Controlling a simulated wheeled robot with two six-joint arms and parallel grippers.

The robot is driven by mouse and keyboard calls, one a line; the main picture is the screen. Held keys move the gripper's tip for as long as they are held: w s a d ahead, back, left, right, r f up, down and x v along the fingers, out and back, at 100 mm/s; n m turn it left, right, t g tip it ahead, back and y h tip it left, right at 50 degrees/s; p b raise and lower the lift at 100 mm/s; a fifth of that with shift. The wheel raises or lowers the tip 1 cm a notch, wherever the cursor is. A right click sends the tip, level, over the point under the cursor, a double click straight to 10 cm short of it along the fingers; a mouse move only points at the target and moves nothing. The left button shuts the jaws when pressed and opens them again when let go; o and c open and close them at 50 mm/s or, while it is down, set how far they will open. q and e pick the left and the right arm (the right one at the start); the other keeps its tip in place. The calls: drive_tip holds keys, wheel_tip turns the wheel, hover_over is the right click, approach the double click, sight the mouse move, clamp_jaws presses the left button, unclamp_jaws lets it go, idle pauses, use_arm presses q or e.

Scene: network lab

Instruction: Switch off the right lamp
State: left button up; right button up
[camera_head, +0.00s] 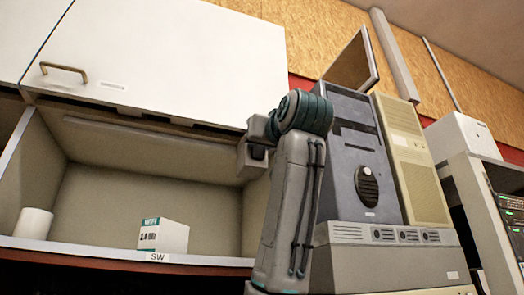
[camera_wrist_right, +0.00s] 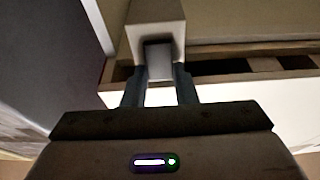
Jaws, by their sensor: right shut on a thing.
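A long lamp strip (camera_head: 140,132) runs under the white wall cabinet, above the open compartment. It shows no bright glow, but I cannot tell for sure whether it is lit. A small beige box (camera_head: 250,163) hangs below the cabinet's right end and also shows in the right wrist view (camera_wrist_right: 155,17). My right gripper (camera_wrist_right: 159,80) is shut on a small grey block (camera_wrist_right: 159,62) at the face of this box. I cannot tell whether the block is a switch. In the head view, my arm partly hides the box. My left gripper is not in view.
A white cabinet door (camera_head: 160,60) is above. A white cup (camera_head: 34,223) and a small white box (camera_head: 164,236) stand on the shelf. Dark (camera_head: 350,150) and beige (camera_head: 412,160) computer towers stand close right of my arm.

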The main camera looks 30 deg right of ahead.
drive_tip(key=o, duration=1)
drive_tip(key=b+v, duration=0.6)
drive_tip(key=v, duration=0.5)
drive_tip(key=shift+w, duration=0.1)
